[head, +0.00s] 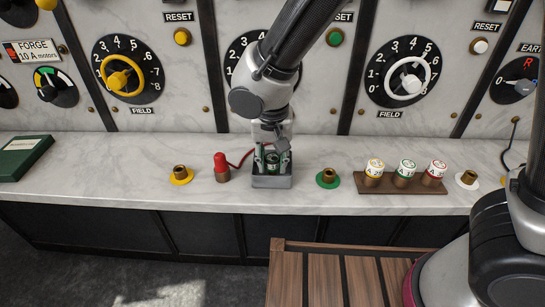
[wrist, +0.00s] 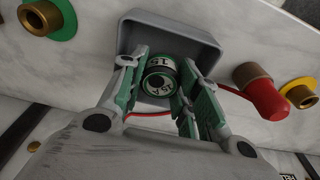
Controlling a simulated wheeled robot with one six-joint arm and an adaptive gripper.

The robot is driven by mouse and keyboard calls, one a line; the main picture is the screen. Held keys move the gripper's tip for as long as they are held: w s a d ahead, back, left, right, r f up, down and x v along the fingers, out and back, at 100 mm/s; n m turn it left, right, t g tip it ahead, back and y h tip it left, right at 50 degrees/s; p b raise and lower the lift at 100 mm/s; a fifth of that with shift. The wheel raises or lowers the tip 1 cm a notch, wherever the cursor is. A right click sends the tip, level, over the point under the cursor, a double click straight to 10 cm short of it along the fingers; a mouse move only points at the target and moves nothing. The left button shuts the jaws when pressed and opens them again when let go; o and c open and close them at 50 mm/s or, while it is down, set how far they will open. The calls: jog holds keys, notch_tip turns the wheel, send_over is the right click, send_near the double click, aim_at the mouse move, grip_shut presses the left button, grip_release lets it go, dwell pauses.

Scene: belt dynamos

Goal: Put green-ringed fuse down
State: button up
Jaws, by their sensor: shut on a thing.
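The green-ringed fuse (head: 271,161) is between the fingers of my gripper (head: 271,157), at a small grey open box (head: 272,182) on the marble ledge. In the wrist view the fuse (wrist: 160,80) shows a dark centre, a green ring and a white 15 mark. My gripper's green-padded fingers (wrist: 165,92) are shut on its sides. The grey box (wrist: 137,20) is around and beyond the fuse; I cannot tell whether the fuse touches its floor.
A red-capped plug (head: 221,166) with a red wire stands left of the box. Brass sockets have yellow (head: 181,176), green (head: 327,179) and white (head: 467,180) collars. A wooden rack (head: 388,187) holds three fuses. A green book (head: 24,156) lies far left.

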aim_at(273, 162)
jog(key=o, duration=1)
jog(key=shift+o, duration=0.2)
notch_tip(273, 162, up, 12)
jog(key=s, duration=0.2)
jog(key=shift+w+d, duration=0.1)
